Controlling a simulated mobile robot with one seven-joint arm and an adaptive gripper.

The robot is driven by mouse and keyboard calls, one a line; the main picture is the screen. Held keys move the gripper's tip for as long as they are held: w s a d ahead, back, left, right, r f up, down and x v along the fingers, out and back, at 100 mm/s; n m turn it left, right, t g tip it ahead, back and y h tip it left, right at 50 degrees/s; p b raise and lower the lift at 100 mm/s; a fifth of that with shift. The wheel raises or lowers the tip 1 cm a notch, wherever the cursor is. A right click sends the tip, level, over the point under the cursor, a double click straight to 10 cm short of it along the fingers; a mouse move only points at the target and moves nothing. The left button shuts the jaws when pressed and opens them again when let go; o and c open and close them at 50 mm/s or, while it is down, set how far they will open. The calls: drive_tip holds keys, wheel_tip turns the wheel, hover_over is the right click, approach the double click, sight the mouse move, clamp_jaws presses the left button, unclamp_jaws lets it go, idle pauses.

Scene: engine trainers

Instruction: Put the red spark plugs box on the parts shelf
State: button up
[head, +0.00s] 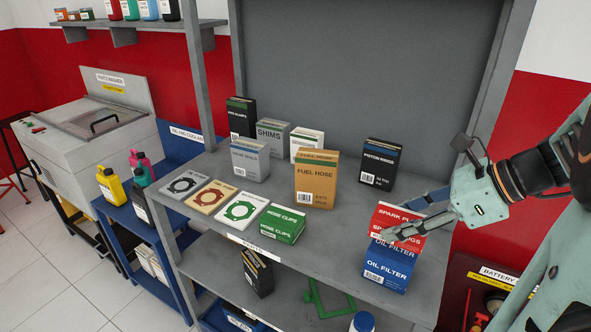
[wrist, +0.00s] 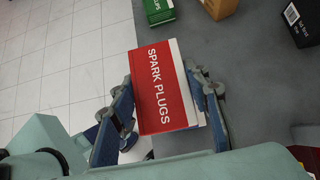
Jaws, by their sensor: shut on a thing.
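The red and white spark plugs box (head: 401,218) is at the right front of the grey parts shelf (head: 335,232). My gripper (head: 408,224) is shut on it, one finger across its near face. In the wrist view the red box (wrist: 164,85) lies between the two fingers (wrist: 168,92). A blue and white oil filter box (head: 388,270) is directly below the red box on the shelf's front edge. I cannot tell whether the red box rests on it or hangs just above it.
The shelf also holds a fuel hose box (head: 316,182), a piston rings box (head: 380,165), a green hose clips box (head: 283,223) and several flat gasket packs (head: 241,210) at the left. Bare shelf shows between the fuel hose and oil filter boxes. A shelf post (head: 202,80) stands at left.

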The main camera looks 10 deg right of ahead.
drive_tip(key=w+a+f, duration=0.3)
drive_tip(key=w+a, duration=0.1)
drive_tip(key=a, duration=0.2)
drive_tip(key=shift+w+f+b, duration=0.35)
drive_tip(key=b+x, duration=0.1)
drive_tip(key=x, duration=0.6)
drive_tip(key=shift+w+f, duration=0.3)
clamp_jaws()
drive_tip(key=f, duration=0.2)
drive_tip(key=f+b, duration=0.1)
drive_tip(key=shift+w+a+f, duration=0.15)
drive_tip(key=shift+w+f, duration=0.05)
drive_tip(key=shift+f, duration=0.2)
drive_tip(key=o, duration=1.4)
unclamp_jaws()
drive_tip(key=shift+o, duration=0.2)
drive_tip(key=shift+r, duration=0.1)
drive_tip(key=p+v, duration=0.2)
drive_tip(key=v, duration=1)
